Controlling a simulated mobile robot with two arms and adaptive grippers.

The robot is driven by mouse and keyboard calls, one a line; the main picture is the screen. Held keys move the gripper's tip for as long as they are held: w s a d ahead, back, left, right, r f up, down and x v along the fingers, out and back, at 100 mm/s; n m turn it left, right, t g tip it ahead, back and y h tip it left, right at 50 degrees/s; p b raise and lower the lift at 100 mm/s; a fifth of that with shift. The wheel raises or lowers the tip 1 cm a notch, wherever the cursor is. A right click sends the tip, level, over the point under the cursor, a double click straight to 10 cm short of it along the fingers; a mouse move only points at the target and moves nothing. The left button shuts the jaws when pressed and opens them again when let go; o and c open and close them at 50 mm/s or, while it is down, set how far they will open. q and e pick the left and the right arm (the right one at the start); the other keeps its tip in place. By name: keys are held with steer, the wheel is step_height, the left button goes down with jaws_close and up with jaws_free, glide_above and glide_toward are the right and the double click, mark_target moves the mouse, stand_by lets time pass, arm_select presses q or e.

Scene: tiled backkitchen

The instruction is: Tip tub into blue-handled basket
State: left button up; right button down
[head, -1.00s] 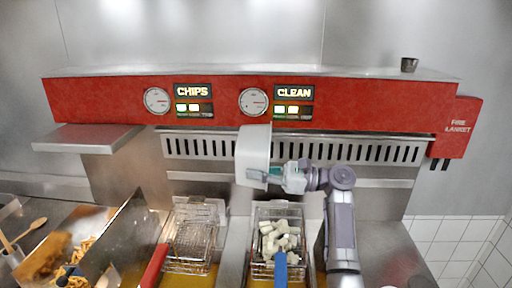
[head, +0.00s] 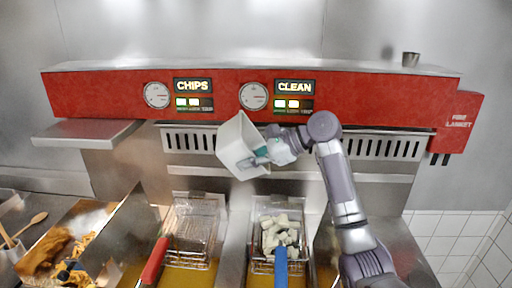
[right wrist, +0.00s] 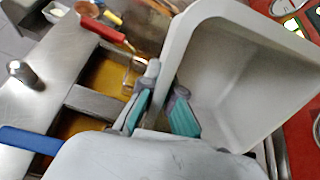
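A white tub (head: 232,140) is held up and tilted in front of the fryer's back panel, above and between the two baskets. My right gripper (head: 262,157) is shut on its wall; in the right wrist view the teal-padded fingers (right wrist: 158,112) straddle the tub's edge, and the tub's (right wrist: 235,75) visible inside is empty. The blue-handled basket (head: 254,232) sits in the right fryer well and holds several pale chunks (head: 281,236). Its blue handle (head: 281,266) points to the front. My left gripper is not in view.
A red-handled basket (head: 190,228), seemingly empty, sits in the left well. A steel divider (head: 118,235) and a tray of fried food (head: 62,250) are further left. The red control panel (head: 330,98) spans the back, with a small metal cup (head: 410,59) on top.

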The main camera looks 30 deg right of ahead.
mark_target(242, 148)
steer(key=shift+a, duration=0.1)
steer(key=shift+r, duration=0.1)
steer(key=shift+w+r+g+h, duration=0.1)
steer(key=shift+r+g+h, duration=0.55)
steer(key=shift+h, duration=0.55)
steer(key=shift+a+r+g+h, duration=0.1)
steer(key=shift+r+g+h, duration=0.3)
steer(key=shift+g+h, duration=0.45)
steer(key=shift+a+h, duration=0.2)
steer(key=shift+h, duration=0.35)
steer(key=shift+d, duration=0.2)
